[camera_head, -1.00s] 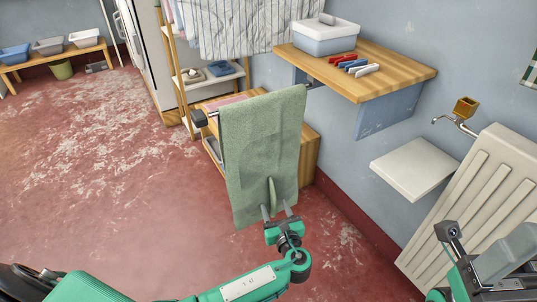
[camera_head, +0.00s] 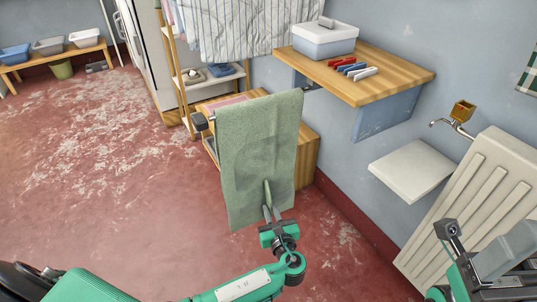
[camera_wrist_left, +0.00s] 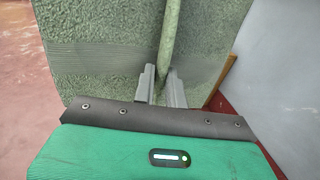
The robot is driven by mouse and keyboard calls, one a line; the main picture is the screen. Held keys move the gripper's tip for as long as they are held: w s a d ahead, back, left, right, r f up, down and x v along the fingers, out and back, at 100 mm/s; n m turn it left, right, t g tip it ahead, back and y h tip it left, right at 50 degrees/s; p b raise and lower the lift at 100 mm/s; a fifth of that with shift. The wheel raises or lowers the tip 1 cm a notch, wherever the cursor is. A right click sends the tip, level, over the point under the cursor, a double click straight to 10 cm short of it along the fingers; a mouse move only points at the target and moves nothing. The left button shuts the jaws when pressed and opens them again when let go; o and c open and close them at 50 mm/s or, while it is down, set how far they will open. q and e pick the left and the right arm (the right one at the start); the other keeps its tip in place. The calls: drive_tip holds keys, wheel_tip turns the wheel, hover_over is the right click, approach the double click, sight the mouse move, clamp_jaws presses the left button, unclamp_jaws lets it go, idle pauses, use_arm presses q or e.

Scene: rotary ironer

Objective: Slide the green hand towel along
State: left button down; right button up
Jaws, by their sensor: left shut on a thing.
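The green hand towel (camera_head: 252,150) hangs draped over a dark horizontal bar that comes out from the wall; the bar's end knob (camera_head: 200,121) shows left of the towel. My left gripper (camera_head: 269,212) is at the towel's lower front and is shut on a pinched fold of it. In the left wrist view the two grey fingers (camera_wrist_left: 161,86) hold the fold, and the green cloth (camera_wrist_left: 100,50) fills much of the picture. My right arm shows at the lower right; its fingertips cannot be made out.
A wooden wall shelf (camera_head: 415,75) with a lidded box (camera_head: 323,42) and several coloured pegs stands right of the bar. A low wooden unit (camera_head: 308,160) is behind the towel. A radiator (camera_head: 475,200) and a white ledge (camera_head: 410,170) are at right.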

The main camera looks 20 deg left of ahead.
use_arm(q)
drive_tip(key=shift+s+a+f, duration=0.2)
drive_tip(key=shift+s+a, duration=0.05)
drive_tip(key=shift+s, duration=0.1)
drive_tip(key=c, duration=1.4)
unclamp_jaws()
drive_tip(key=shift+o, duration=0.2)
drive_tip(key=p+v, duration=0.4)
drive_tip(key=v, duration=0.2)
